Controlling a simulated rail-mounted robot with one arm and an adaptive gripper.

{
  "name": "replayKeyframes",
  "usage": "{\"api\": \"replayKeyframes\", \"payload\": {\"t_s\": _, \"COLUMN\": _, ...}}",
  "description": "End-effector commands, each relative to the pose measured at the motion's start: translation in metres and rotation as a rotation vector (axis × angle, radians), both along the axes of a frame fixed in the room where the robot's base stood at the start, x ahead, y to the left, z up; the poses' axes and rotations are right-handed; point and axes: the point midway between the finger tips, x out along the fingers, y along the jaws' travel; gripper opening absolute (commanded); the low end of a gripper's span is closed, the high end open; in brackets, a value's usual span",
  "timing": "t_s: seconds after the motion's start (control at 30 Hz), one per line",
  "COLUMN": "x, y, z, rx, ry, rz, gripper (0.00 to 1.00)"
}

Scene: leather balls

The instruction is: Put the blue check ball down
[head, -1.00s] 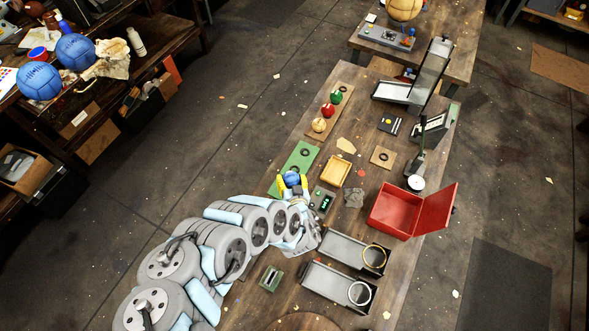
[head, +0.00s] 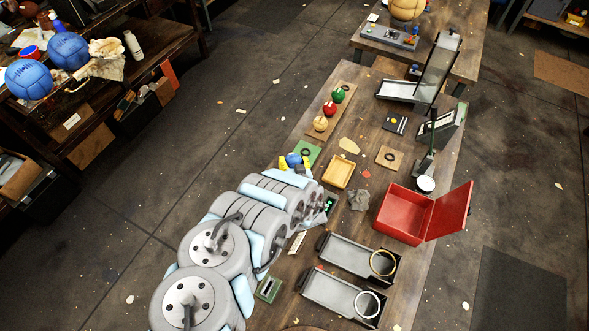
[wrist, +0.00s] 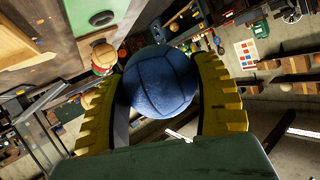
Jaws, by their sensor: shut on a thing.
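The blue check ball (wrist: 160,82) fills the middle of the wrist view, held between the yellow ribbed fingers of my gripper (wrist: 160,72). The gripper is shut on it. In the head view the ball (head: 293,159) is small and partly hidden by the fingers. It is over or beside the green board (head: 311,149), close to a dark ring (head: 306,153). My arm hides the near part of that board. I cannot tell the ball's height above it.
A wooden board holds a cream ball (head: 320,124), a red ball (head: 330,108) and a green ball (head: 339,95). A yellow tray (head: 339,172) and a grey digital device (head: 330,204) are close to my gripper. An open red box (head: 403,213) stands further right.

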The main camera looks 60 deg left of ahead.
Motion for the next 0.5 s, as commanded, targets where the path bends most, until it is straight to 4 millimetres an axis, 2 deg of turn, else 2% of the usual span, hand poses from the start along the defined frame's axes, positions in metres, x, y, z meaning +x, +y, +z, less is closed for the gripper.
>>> {"api": "replayKeyframes", "payload": {"t_s": 0.03, "x": 0.002, "y": 0.003, "z": -0.011, "rx": 0.001, "ry": 0.001, "rz": 0.000, "gripper": 0.26}}
{"api": "replayKeyframes", "payload": {"t_s": 0.33, "x": 0.015, "y": 0.022, "z": -0.041, "rx": -0.002, "ry": 0.000, "rz": 0.001, "gripper": 0.26}}
{"api": "replayKeyframes", "payload": {"t_s": 0.5, "x": 0.020, "y": 0.029, "z": -0.043, "rx": -0.001, "ry": -0.003, "rz": 0.002, "gripper": 0.26}}
